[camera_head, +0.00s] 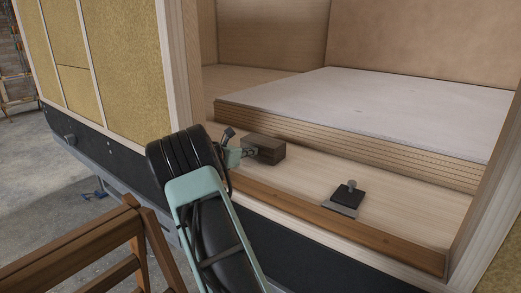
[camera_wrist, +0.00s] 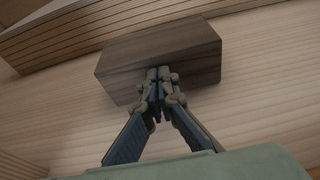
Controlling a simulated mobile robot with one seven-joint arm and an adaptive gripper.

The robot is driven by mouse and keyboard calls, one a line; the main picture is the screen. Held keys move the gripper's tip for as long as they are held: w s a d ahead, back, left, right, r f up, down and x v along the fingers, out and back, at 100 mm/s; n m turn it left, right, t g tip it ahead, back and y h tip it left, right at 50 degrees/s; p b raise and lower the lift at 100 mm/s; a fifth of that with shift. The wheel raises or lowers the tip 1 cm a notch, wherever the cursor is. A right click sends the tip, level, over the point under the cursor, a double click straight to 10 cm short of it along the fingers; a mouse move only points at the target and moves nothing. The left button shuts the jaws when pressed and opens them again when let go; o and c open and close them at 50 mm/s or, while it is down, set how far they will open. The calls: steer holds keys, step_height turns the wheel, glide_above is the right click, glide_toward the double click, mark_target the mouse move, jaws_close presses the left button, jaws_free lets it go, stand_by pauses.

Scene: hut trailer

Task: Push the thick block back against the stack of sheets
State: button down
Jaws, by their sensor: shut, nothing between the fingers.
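The thick block (camera_head: 268,149) is a dark brown wooden block lying on the pale wood floor of the trailer opening, close to the front face of the stack of sheets (camera_head: 370,143). In the wrist view the block (camera_wrist: 180,48) covers part of the edge of the stack (camera_wrist: 75,33); I cannot tell whether a gap is left between them. My gripper (camera_head: 250,153) is at the block's near left side. In the wrist view my gripper's fingertips (camera_wrist: 158,74) are together and empty, at the block's near face, apparently touching it.
A black clamp-like piece with a knob (camera_head: 347,195) stands on the floor to the right. A brown wooden strip (camera_head: 330,222) runs along the opening's front edge. A wooden frame post (camera_head: 181,65) rises at left, and a brown trestle (camera_head: 95,240) stands outside. Bare floor lies between block and clamp.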

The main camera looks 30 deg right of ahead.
mark_target(266, 138)
steer(key=shift+w+d+p, duration=0.7)
steer(key=shift+d+p, duration=0.4)
steer(key=shift+d, duration=0.95)
steer(key=shift+w+d+p, duration=0.75)
steer(key=shift+d+p, duration=0.3)
steer(key=shift+d, duration=0.95)
steer(key=shift+w+d+p, duration=0.7)
steer(key=shift+d+p, duration=0.4)
steer(key=shift+d, duration=0.95)
steer(key=shift+r+v, duration=0.2)
steer(key=shift+v, duration=1.65)
steer(key=shift+r+v, duration=0.15)
steer(key=shift+v, duration=1.7)
